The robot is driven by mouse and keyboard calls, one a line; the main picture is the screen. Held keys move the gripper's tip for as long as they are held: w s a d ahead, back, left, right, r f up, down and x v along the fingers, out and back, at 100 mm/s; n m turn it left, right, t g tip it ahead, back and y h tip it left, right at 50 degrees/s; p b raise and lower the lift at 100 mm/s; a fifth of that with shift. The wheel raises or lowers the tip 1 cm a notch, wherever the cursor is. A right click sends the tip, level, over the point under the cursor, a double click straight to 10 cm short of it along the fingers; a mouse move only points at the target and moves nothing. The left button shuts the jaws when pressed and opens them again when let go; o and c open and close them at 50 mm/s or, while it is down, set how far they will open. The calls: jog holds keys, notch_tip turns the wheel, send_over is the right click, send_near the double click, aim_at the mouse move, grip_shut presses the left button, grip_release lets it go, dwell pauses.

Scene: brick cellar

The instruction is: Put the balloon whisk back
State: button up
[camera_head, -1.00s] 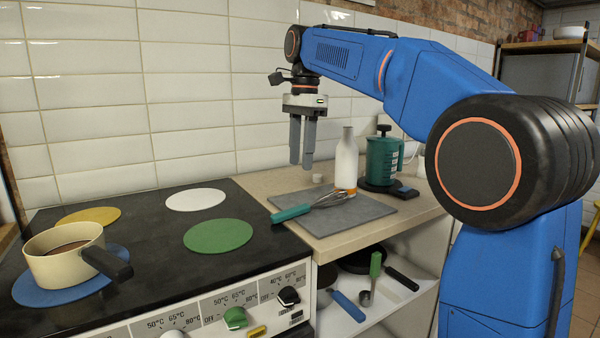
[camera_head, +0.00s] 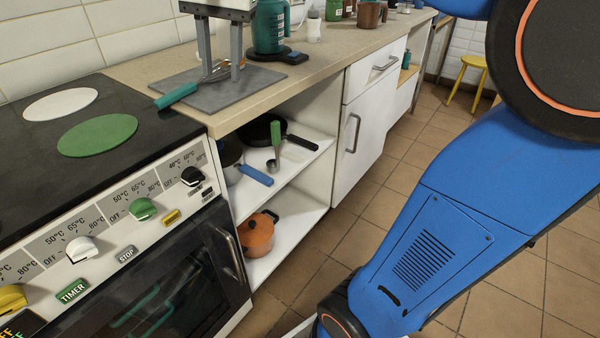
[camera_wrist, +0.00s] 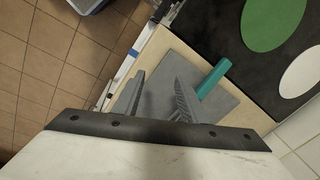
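The balloon whisk has a teal handle (camera_head: 175,95) and metal wires. It lies on a grey board (camera_head: 240,92) on the worktop, its handle reaching past the board's left edge. My gripper (camera_head: 222,72) points down over the board, its two fingers apart, with the whisk's wire end showing between and behind them. In the wrist view, the teal handle (camera_wrist: 213,80) shows beside the right finger, and the wires are largely hidden. My gripper (camera_wrist: 159,76) is open there too; I see nothing clasped. Whether a finger touches the whisk I cannot tell.
A teal blender jug (camera_head: 270,25) on a dark base stands right of my gripper. The stove with a green disc (camera_head: 97,135) is at the left. Below the worktop, an open shelf (camera_head: 300,160) holds pans and a green-handled ladle, with an orange pot (camera_head: 258,234) underneath.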

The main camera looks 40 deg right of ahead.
jog(key=s+d+f+n+t, duration=0.1)
jog(key=s+f+n, duration=0.3)
jog(key=s+f, duration=0.6)
jog(key=s+d+f+n+t, duration=0.2)
jog(key=s+d+f+n, duration=0.2)
jog(key=s+f, duration=0.6)
notch_tip(320, 180, down, 4)
jog(key=shift+d+f+n+h, duration=0.1)
jog(key=shift+d+n+h, duration=0.15)
jog(key=shift+n, duration=0.25)
jog(key=shift+o, duration=0.5)
jog(key=shift+a, duration=0.1)
